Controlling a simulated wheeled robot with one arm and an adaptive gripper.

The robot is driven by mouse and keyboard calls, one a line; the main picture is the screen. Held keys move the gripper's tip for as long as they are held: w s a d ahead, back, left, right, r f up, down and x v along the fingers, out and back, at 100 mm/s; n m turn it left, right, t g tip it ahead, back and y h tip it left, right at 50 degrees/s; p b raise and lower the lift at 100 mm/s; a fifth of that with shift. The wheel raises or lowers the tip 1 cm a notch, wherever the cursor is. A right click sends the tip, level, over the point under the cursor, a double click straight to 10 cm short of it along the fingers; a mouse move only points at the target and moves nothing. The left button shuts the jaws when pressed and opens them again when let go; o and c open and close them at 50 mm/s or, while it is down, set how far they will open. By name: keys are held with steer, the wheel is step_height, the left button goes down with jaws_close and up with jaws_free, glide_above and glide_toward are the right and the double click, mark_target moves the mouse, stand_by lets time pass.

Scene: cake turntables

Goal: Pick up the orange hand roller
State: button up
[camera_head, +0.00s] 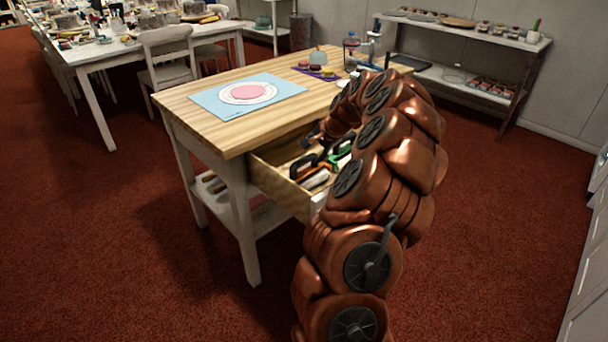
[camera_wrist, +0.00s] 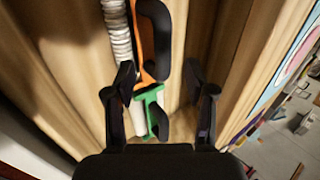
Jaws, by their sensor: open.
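The orange hand roller (camera_wrist: 143,45) lies in the open drawer, with a black handle along its right side in the wrist view. A white ridged cylinder (camera_wrist: 117,35) lies along its left side. The orange also shows in the head view (camera_head: 307,172). A green tool (camera_wrist: 150,95) with a black handle lies close to the roller's near end. My gripper (camera_wrist: 160,72) is open and empty over the drawer. In the wrist view, its fingertips lie either side of the roller's near end; the height gap cannot be judged. My arm hides part of the drawer in the head view.
The wooden drawer (camera_head: 268,178) is pulled out from the table (camera_head: 190,105), and its walls stand close around the tools. On the tabletop lies a blue mat (camera_head: 205,102) with a pink disc. Red carpet is clear in front.

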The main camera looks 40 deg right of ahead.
mark_target(305, 159)
steer(key=shift+w+d+f, duration=0.15)
steer(key=shift+d+f, duration=0.25)
steer(key=shift+f, duration=0.25)
steer(key=shift+w+a+r+x, duration=0.1)
steer(key=shift+w+x, duration=0.05)
steer(key=shift+x, duration=1.5)
steer(key=shift+w+a+r+x, duration=0.1)
steer(key=shift+w+x, duration=0.1)
steer(key=shift+x, duration=1.5)
steer(key=shift+c, duration=0.4)
jaws_close()
